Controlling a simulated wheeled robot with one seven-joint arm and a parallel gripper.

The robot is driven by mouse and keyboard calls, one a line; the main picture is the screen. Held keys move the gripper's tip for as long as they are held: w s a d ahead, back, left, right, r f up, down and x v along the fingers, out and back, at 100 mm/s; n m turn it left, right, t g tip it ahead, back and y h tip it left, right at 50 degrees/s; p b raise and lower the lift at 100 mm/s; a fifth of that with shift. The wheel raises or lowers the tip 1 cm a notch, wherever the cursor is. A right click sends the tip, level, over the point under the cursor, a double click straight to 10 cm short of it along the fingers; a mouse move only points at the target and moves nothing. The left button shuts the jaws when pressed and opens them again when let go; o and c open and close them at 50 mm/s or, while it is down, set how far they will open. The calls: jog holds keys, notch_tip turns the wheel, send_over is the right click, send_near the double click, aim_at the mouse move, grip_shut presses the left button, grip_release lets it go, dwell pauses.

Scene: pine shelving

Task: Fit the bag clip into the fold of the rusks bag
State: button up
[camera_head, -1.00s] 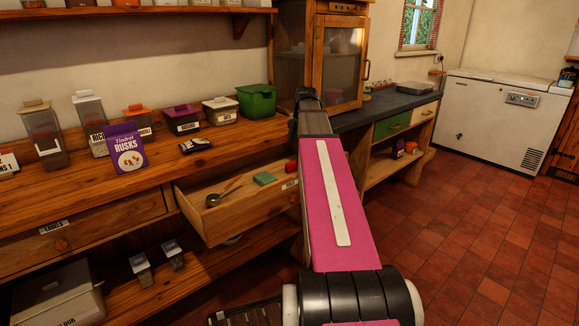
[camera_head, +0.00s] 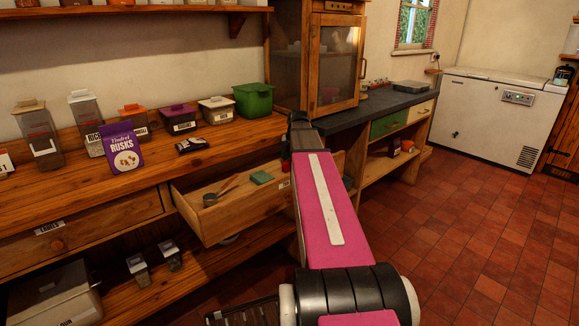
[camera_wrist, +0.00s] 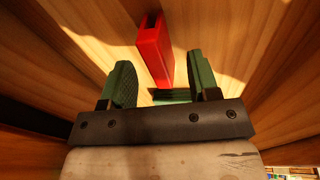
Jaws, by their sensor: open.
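The purple rusks bag (camera_head: 122,148) stands upright on the wooden counter at the left of the head view. Its fold cannot be made out. In the wrist view, a narrow red object (camera_wrist: 153,50), probably the bag clip, is in the wooden drawer. My gripper (camera_wrist: 158,62) is open, with its green fingers on either side of the red object's near end.
Lidded containers and a green tub (camera_head: 253,101) line the back.

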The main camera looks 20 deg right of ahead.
jog(key=shift+w+a+f, duration=0.1)
jog(key=shift+w+f, duration=0.05)
jog(key=shift+f, duration=0.6)
grip_shut()
